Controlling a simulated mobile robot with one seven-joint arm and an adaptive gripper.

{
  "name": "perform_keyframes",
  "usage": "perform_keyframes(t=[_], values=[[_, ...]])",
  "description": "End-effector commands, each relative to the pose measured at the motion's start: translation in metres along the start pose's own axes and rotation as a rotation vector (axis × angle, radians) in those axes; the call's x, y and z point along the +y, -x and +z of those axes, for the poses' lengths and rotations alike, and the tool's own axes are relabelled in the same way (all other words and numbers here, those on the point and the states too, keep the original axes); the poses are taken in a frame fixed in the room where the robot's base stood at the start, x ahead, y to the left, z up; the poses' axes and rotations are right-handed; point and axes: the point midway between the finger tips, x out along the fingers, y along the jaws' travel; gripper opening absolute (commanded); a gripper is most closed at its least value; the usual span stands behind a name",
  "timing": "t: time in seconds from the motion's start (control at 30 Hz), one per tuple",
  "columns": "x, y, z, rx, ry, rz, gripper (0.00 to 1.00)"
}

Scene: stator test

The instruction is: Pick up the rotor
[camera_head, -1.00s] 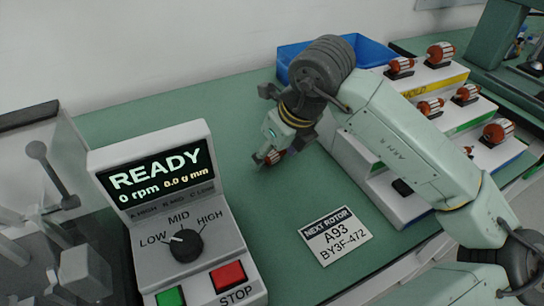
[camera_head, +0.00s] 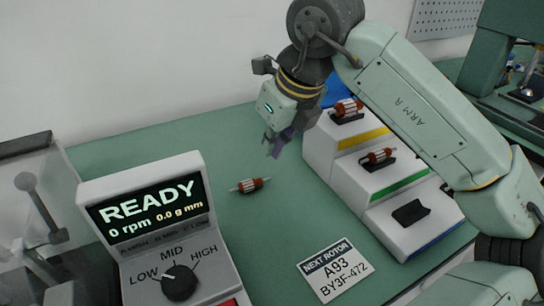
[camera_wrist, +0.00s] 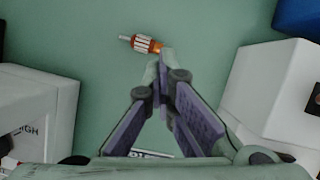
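A rotor (camera_head: 250,186) with an orange-red and silver body and a pale shaft lies on the green tabletop, right of the test unit. It also shows in the wrist view (camera_wrist: 142,44), just beyond my fingertips, with nothing around it. My gripper (camera_head: 276,145) hangs above the table, up and to the right of this rotor in the head view. In the wrist view its purple-padded fingers (camera_wrist: 160,66) come together at the tips with nothing between them. Two more rotors sit on the stepped white rack, one on the top step (camera_head: 347,108) and one on the middle step (camera_head: 379,156).
The test unit (camera_head: 104,191) reads READY, 0 rpm, 0.0 g mm. A card (camera_head: 335,269) reads NEXT ROTOR A93 BY3F-472. The white rack (camera_head: 318,160) has an empty black cradle (camera_head: 410,212) on its lower step. A blue bin (camera_head: 338,94) stands behind it. Table around the rotor is clear.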

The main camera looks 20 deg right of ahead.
Motion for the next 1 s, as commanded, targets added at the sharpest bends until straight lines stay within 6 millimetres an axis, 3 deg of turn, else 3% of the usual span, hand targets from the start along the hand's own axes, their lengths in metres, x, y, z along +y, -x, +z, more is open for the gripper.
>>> perform_keyframes(t=[0.23, 1.0], values=[[0.0, 0.0006, 0.0003, 0.0, 0.0, 0.0, 0.0], [-0.0002, 0.0004, 0.0002, 0.0, 0.0, 0.0, 0.52]])
